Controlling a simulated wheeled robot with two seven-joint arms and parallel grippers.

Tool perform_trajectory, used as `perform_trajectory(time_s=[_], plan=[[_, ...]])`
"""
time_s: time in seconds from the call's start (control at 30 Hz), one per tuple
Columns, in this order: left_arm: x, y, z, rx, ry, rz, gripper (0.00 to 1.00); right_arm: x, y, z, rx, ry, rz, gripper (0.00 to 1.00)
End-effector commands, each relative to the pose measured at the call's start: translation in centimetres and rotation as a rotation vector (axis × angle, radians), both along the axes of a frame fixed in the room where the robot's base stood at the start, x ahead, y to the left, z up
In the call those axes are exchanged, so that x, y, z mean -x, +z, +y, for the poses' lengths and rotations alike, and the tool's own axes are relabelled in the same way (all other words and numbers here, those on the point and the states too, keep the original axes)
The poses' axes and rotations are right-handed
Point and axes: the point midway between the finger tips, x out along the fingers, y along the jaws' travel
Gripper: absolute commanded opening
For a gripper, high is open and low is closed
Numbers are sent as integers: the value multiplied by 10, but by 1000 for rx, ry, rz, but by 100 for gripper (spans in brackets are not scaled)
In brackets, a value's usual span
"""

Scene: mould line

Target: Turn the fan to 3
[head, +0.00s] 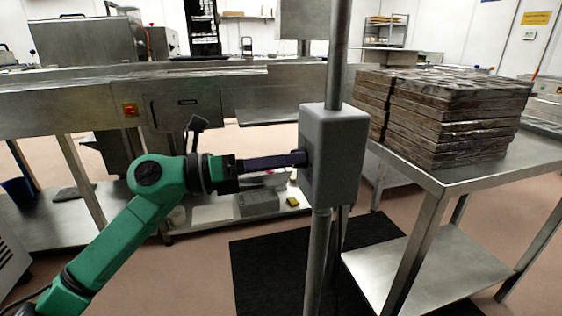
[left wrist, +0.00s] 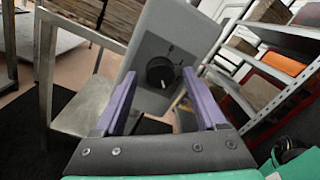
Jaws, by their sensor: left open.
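A grey control box (head: 335,155) is fixed to an upright metal pole. In the left wrist view the box (left wrist: 180,35) shows a black round knob (left wrist: 159,71) on a dark plate, with a pale mark on its lower right. The scale numbers are not readable, so the setting cannot be told. My left gripper (head: 303,158) reaches the box's left face in the head view. In the left wrist view its two purple fingers (left wrist: 161,76) are apart, one on each side of the knob. Whether they touch it I cannot tell. My right gripper is not in view.
A steel table (head: 455,177) with stacked brown moulds (head: 450,110) stands right of the box. A long steel machine (head: 60,100) runs behind my left arm. A black mat (head: 270,275) lies on the floor below. Shelving (left wrist: 285,85) stands at the right in the left wrist view.

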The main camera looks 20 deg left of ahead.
Motion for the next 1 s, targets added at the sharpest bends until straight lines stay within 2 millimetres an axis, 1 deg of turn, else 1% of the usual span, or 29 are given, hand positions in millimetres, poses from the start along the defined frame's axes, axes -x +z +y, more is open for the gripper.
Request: perform_trajectory(time_s=[0.17, 0.27, 0.37, 0.47, 0.6, 0.7, 0.8, 0.9, 1.0], plan=[[0, 0, 1, 2, 1, 0, 73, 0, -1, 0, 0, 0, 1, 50], [3, -2, 7, 2, 2, 0, 73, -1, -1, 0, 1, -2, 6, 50], [11, -6, 21, 0, 4, 3, 73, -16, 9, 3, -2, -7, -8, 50], [22, -8, 40, 1, 4, 4, 73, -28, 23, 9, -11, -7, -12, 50], [40, -10, 71, 0, 3, 2, 73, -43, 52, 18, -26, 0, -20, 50], [54, -9, 95, 2, 2, 1, 73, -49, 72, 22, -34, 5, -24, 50], [65, -7, 113, 1, 1, 2, 73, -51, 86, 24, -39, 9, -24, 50], [72, -6, 123, 1, 0, 1, 73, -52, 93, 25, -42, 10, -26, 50], [74, -5, 126, -1, -1, 0, 73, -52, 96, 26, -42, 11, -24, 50]])
